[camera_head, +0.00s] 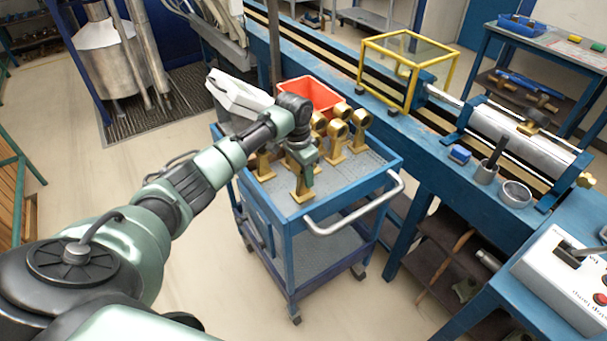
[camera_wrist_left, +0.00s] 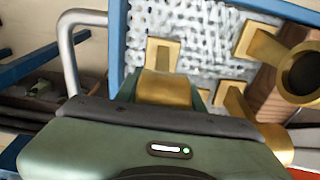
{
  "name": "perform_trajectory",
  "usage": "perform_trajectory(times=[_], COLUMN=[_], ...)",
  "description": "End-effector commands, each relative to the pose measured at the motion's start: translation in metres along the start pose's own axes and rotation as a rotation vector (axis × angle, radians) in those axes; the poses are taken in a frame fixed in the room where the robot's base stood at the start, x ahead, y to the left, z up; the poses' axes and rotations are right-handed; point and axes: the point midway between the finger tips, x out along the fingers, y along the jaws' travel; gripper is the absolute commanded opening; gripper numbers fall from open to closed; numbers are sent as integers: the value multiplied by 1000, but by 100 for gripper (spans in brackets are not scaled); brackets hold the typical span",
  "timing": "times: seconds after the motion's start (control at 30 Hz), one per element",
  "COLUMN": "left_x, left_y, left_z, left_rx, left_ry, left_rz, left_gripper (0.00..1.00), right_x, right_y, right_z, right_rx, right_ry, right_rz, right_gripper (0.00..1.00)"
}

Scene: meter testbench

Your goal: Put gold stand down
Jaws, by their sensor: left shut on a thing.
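My left gripper (camera_head: 304,176) reaches over the blue cart and is shut on a gold stand (camera_head: 302,192). The stand's base points down at the front part of the cart's grey top (camera_head: 345,181); I cannot tell if it touches. In the left wrist view the gold stand (camera_wrist_left: 165,88) sits between the fingers of my gripper (camera_wrist_left: 160,98), its foot over the white-grey textured surface. Other gold stands with ring tops (camera_head: 336,142) stand upright behind the gripper, partly hidden by it. One ringed stand (camera_wrist_left: 302,75) also shows at the right of the wrist view. My right gripper is not seen.
A red bin (camera_head: 313,93) and a pale grey bin (camera_head: 238,96) are at the cart's back. The cart's handle (camera_head: 358,214) is at its front right. A blue workbench (camera_head: 420,148) with a yellow frame (camera_head: 366,70) runs along the right. The cart's front corner is clear.

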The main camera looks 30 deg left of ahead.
Motion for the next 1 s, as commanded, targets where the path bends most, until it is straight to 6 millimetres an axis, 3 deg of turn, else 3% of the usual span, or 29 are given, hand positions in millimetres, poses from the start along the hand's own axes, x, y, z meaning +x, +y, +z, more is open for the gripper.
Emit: perform_trajectory(times=[0.4,0.43,0.5,0.87,1.0], left_x=[6,8,8,5,-11], left_y=[0,0,0,0,-1], left_z=[-1,1,1,0,0], left_rx=[0,0,0,0,2], left_ry=[5,1,1,2,5], left_rz=[-1,-1,-1,-1,-3], left_gripper=[0,44,60,60,60], right_x=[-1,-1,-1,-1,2], right_y=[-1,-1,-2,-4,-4], right_z=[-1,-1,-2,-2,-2], right_rx=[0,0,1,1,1], right_ry=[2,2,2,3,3], right_rz=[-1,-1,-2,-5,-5], right_gripper=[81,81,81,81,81])
